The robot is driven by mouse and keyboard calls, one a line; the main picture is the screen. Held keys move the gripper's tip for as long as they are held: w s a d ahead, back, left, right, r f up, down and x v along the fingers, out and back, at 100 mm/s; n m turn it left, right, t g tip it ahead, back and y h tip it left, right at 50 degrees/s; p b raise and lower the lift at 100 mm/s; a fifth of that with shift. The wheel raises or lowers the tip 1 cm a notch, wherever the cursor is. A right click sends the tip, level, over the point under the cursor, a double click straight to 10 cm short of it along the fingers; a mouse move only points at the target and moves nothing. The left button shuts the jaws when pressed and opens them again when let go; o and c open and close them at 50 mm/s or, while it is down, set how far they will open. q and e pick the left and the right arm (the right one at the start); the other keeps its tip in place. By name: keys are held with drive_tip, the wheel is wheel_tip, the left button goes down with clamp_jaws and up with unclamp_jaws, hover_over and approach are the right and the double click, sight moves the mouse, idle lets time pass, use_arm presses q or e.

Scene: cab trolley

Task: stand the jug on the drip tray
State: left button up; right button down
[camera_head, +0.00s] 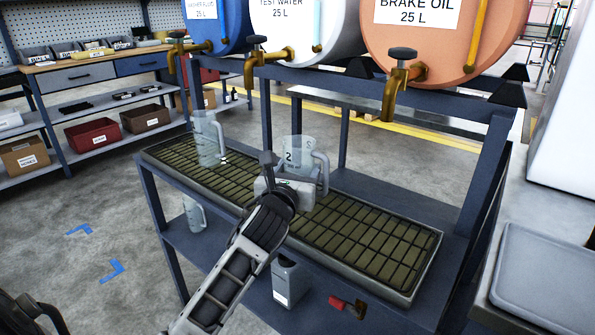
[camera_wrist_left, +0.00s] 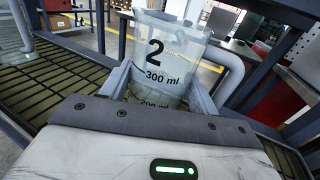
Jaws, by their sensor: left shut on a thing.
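A clear jug marked 2 (camera_head: 299,152) is upright at the middle of the long drip tray (camera_head: 418,262). My left gripper (camera_head: 285,178) is shut on this jug, with one finger on each side of it in the left wrist view (camera_wrist_left: 158,75). The jug's handle points right. Its base is hidden behind my gripper, so I cannot tell whether it touches the grating. A second clear jug (camera_head: 208,138) stands on the left part of the drip tray. A third clear jug (camera_head: 194,214) is on the lower shelf. My right gripper is not in view.
Blue, white and orange drums (camera_head: 420,35) with brass taps (camera_head: 398,85) hang over the trolley. A grey container (camera_head: 290,280) and a red-handled item (camera_head: 347,304) sit on the lower shelf. The tray's right part is clear. A grey surface (camera_head: 550,285) is at right.

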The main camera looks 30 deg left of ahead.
use_arm(q)
drive_tip(key=o, duration=1)
drive_tip(key=shift+f, duration=0.1)
drive_tip(key=shift+o, duration=0.2)
